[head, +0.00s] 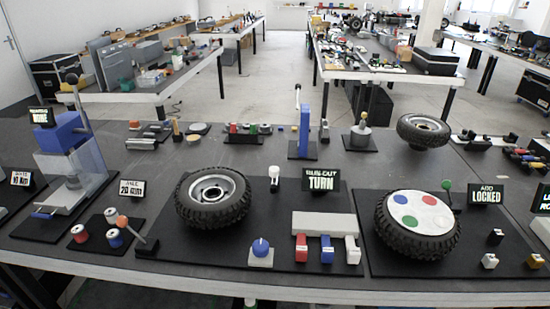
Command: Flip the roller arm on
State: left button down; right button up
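Neither of my grippers shows in the head view. No part is labelled as the roller arm, so I cannot tell for certain which one it is. One candidate is a dark lever (136,236) with an orange ball end (122,221), at the front left. It slants beside a red-and-white roller (79,233) and a blue-and-white roller (115,238) on a black plate. Another blue-topped roller (111,214) stands behind them. A sign reading 20 cm (132,188) stands behind these parts.
A blue-and-clear apparatus (75,150) stands at the left. A tyre (213,197) and a disc-topped tyre (417,224) lie on the dark table (265,167). Red, blue and white blocks (327,248) sit between them. A tall blue post (305,131) stands behind.

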aim_at(274, 171)
jog(key=i+l+z, duration=0.1)
jog(key=l, duration=0.3)
jog(key=i+l, duration=0.3)
jog(key=i+l+z, duration=0.15)
jog(key=l, duration=0.3)
jog(key=i, duration=0.1)
